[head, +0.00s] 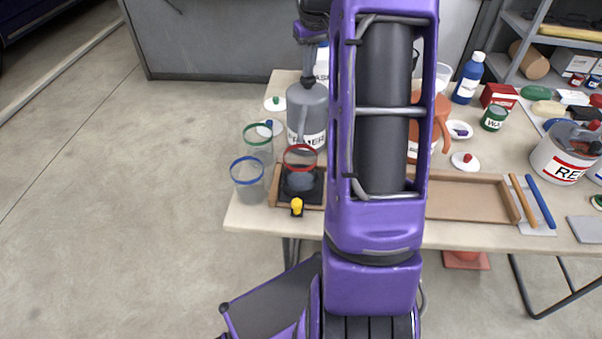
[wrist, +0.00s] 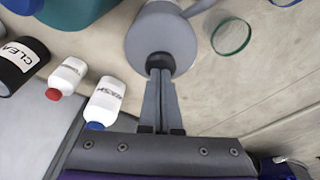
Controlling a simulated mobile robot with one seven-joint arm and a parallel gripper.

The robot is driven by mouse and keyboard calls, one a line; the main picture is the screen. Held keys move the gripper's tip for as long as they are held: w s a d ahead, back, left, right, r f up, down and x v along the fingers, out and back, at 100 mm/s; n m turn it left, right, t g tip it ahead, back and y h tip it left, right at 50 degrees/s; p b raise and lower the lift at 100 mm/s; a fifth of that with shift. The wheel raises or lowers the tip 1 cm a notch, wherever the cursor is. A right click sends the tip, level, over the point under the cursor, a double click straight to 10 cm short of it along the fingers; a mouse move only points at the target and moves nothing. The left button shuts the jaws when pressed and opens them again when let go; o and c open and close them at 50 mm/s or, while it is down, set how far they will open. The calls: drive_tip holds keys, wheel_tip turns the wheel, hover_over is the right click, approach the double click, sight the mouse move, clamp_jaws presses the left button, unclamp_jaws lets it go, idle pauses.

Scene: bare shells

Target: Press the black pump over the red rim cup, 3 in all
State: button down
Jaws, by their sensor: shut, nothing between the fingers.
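The red-rim cup (head: 300,154) stands on a black pad in a shallow wooden tray (head: 274,186); its lower part looks grey. Behind it stands a grey jug (head: 304,106) with a partly readable label and a handle. The black pump (head: 308,83) is a small dark piece on top of the jug, mostly hidden. My gripper (head: 309,74) is above it, partly behind my arm. In the wrist view my gripper (wrist: 160,72) is shut and empty, its tips over the dark centre of the grey jug top (wrist: 142,38). I cannot tell if they touch the pump.
A green-rim cup (head: 258,130) and a blue-rim cup (head: 247,180) stand left of the red-rim cup. A yellow knob (head: 297,206) is at the tray's front. An orange jug (head: 440,112) is partly behind my arm. White bottles (wrist: 103,100) stand near the gripper.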

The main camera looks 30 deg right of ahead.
drive_tip(key=shift+f, duration=0.35)
drive_tip(key=shift+r, duration=0.2)
drive_tip(key=shift+w+p+v, duration=0.15)
drive_tip(key=shift+p+v, duration=0.55)
drive_tip(key=shift+p, duration=0.05)
drive_tip(key=shift+w+p+v, duration=0.15)
drive_tip(key=shift+p+v, duration=0.55)
drive_tip(key=shift+r, duration=0.1)
